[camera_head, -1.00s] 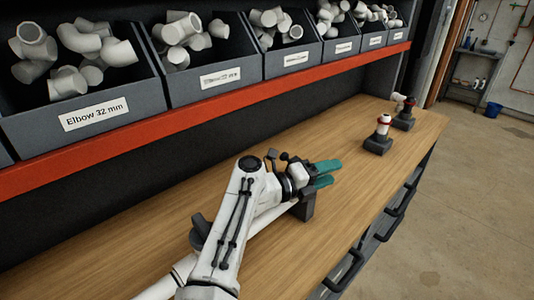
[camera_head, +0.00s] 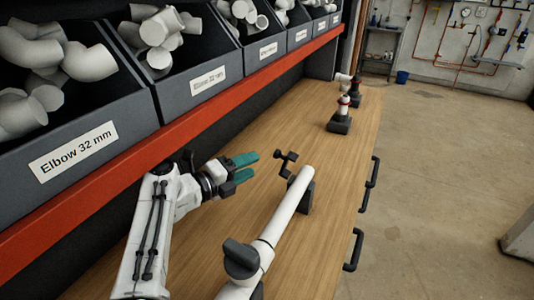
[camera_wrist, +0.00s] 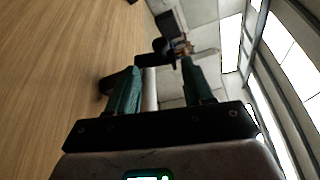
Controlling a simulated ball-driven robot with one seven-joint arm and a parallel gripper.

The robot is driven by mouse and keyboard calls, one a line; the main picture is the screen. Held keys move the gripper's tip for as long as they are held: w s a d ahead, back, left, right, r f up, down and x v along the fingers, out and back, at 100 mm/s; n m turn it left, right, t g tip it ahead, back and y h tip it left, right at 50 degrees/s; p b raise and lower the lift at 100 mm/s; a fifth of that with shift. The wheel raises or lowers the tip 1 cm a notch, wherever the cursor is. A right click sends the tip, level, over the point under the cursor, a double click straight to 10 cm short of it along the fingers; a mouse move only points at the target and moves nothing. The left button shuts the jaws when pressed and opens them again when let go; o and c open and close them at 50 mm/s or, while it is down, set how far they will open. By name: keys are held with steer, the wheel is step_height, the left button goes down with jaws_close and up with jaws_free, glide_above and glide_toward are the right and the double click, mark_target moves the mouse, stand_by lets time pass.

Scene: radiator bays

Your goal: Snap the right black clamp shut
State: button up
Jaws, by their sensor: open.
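A white pipe (camera_head: 285,215) lies at a slant above the wooden bench. The right black clamp (camera_head: 290,163) is at the pipe's far end: its arm stands raised, off the pipe, above a dark block (camera_head: 306,196). A second black clamp (camera_head: 241,257), nearer me, sits over the pipe and looks closed. My gripper (camera_head: 254,165), with teal fingers, is open and empty, left of the raised clamp and apart from it. In the wrist view, the pale pipe (camera_wrist: 150,92) shows between the spread fingers, with dark clamp parts beyond, too unclear to tell apart.
Grey bins (camera_head: 75,140) of white elbows stand on a red-edged shelf (camera_head: 130,155) along the left. Dark stands with white fittings (camera_head: 340,118) are at the bench's far end. The bench (camera_head: 318,140) between is clear. Black handles (camera_head: 370,185) line its right side.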

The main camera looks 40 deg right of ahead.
mark_target(277, 154)
steer(key=d+p, duration=0.1)
steer(key=d, duration=0.2)
steer(key=d+p, duration=0.1)
steer(key=d, duration=0.3)
steer(key=d+f+p, duration=0.1)
steer(key=d, duration=0.2)
steer(key=shift+s+d, duration=0.2)
steer(key=shift+d, duration=0.05)
steer(key=shift+c, duration=0.2)
jaws_close()
